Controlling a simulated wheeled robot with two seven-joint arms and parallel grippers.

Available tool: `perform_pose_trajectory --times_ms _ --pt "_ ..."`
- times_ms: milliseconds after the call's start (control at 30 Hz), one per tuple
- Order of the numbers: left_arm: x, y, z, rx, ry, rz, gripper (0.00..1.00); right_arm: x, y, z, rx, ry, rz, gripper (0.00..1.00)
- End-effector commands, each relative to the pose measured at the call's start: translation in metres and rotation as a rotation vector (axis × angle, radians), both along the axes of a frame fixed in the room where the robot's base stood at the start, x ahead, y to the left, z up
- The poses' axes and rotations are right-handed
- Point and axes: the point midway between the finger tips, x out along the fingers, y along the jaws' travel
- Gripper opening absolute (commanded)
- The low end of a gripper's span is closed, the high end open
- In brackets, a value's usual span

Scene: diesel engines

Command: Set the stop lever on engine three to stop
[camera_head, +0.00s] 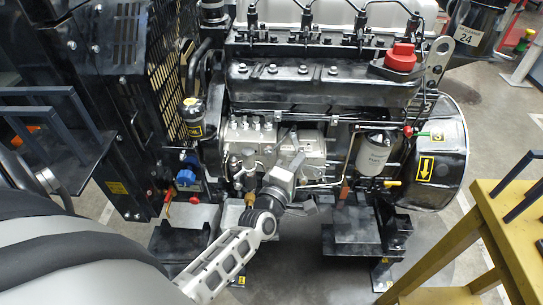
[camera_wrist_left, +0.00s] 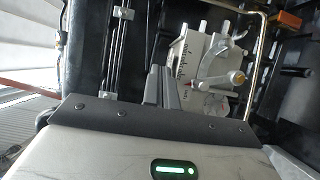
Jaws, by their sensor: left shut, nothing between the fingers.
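My left gripper (camera_wrist_left: 160,86) is shut and empty, apart from the lever in that picture. In the head view the left gripper (camera_head: 297,163) is in front of the pump, hiding part of it. My right gripper is not in view.
A white filter (camera_head: 374,153) and a thin brass-coloured pipe (camera_head: 350,150) are right of the pump. A red cap (camera_head: 401,57) is on top. A black grille guard (camera_head: 125,100) stands left. A yellow bench (camera_head: 500,235) is at lower right. Grey floor (camera_head: 290,260) shows below.

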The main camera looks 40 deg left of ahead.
Motion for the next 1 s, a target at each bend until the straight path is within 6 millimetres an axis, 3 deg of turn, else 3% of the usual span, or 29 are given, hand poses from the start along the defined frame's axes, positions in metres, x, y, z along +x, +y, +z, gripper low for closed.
perform_pose_trajectory --times_ms 400,1000 --pt "0.019 -0.02 0.0 0.0 0.0 0.0 0.0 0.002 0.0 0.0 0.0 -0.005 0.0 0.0" --pt "0.023 -0.023 0.0 0.0 0.0 0.0 0.0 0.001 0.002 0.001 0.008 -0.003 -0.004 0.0"
